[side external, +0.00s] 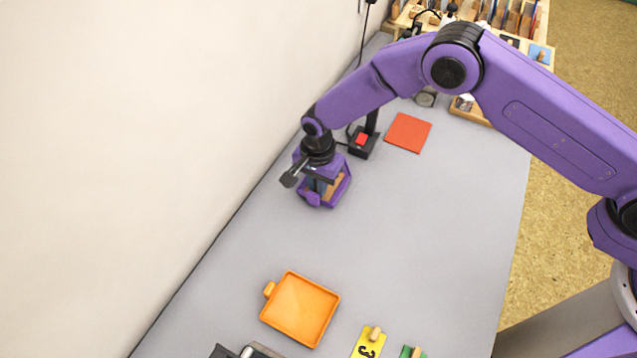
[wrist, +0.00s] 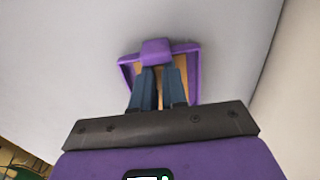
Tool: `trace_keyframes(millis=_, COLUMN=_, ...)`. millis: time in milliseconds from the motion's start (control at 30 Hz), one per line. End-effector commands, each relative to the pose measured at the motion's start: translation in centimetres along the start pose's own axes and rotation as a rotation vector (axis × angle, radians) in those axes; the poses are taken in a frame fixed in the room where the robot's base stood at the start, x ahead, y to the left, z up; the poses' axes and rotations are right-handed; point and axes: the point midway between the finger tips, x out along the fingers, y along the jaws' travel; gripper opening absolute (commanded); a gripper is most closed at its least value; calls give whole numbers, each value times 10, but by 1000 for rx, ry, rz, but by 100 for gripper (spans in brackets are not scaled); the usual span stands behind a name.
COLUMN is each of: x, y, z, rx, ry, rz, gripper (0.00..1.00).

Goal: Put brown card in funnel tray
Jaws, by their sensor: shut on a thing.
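A brown card (side external: 336,186) shows inside the rim of a purple tray (side external: 311,199) near the wall side of the table. It also shows in the wrist view as brown strips (wrist: 190,62) on both sides of my fingers, within the purple rim and tab (wrist: 156,49). My gripper (side external: 318,190) points down over the tray and is shut on the brown card, apparently by a thin tan handle (wrist: 160,88) between the fingertips. The fingers hide the card's middle. I cannot tell if the card touches the tray floor. No funnel mark is visible on the tray.
An orange tray (side external: 300,308) lies empty toward the front. A yellow card (side external: 367,343) and a green card (side external: 412,352) with wooden handles are at the front edge. A red-orange square (side external: 408,132) and a black stand (side external: 362,146) are behind. The table's middle is clear.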

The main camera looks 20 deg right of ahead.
Motion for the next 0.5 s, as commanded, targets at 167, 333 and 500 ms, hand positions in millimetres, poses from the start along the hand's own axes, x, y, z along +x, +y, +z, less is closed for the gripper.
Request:
trace_keyframes(millis=167, x=6, y=3, z=0, rx=0, ry=0, rz=8, gripper=0)
trace_keyframes(millis=333, x=9, y=4, z=0, rx=0, ry=0, rz=9, gripper=36)
trace_keyframes(millis=500, x=8, y=3, z=0, rx=0, ry=0, rz=7, gripper=38)
